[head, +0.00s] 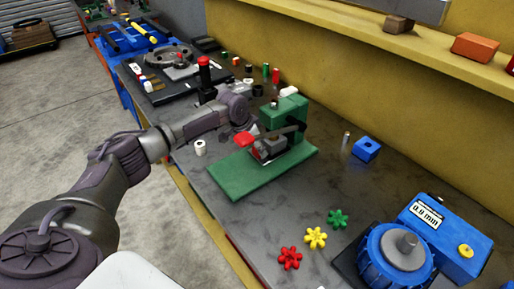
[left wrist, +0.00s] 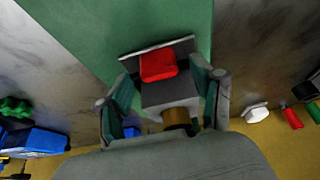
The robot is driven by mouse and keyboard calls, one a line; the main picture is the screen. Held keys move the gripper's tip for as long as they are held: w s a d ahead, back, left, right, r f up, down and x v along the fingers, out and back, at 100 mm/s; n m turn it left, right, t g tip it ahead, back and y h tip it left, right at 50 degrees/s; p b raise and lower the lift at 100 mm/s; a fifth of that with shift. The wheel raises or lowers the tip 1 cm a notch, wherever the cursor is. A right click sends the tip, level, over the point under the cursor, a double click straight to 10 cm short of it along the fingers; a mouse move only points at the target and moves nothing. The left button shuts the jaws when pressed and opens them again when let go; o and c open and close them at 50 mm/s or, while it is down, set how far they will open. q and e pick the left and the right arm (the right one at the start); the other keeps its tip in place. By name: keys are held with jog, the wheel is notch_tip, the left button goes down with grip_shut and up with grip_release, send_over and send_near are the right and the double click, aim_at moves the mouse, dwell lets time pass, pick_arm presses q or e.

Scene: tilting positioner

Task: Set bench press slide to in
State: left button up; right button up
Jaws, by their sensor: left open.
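The green bench press (head: 285,112) stands on its green base plate (head: 266,178) on the workbench. Its grey slide block with a red knob (head: 245,138) sits low at the front of the press. My left gripper (head: 257,133) is at the slide. In the left wrist view, the open fingers of the left gripper (left wrist: 168,88) stand on either side of the grey slide block (left wrist: 170,96), with the red knob (left wrist: 158,66) just beyond. A brown cylinder (left wrist: 176,118) shows close to the palm. I cannot tell whether the fingers touch the block. My right gripper is out of view.
Red, yellow and green star knobs (head: 315,238) lie in front, near a blue machine (head: 400,250). A white cylinder (head: 200,148) stands left. A yellow shelf (head: 370,50) overhangs behind.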

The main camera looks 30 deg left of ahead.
pick_arm(q)
jog(key=v, duration=1.1)
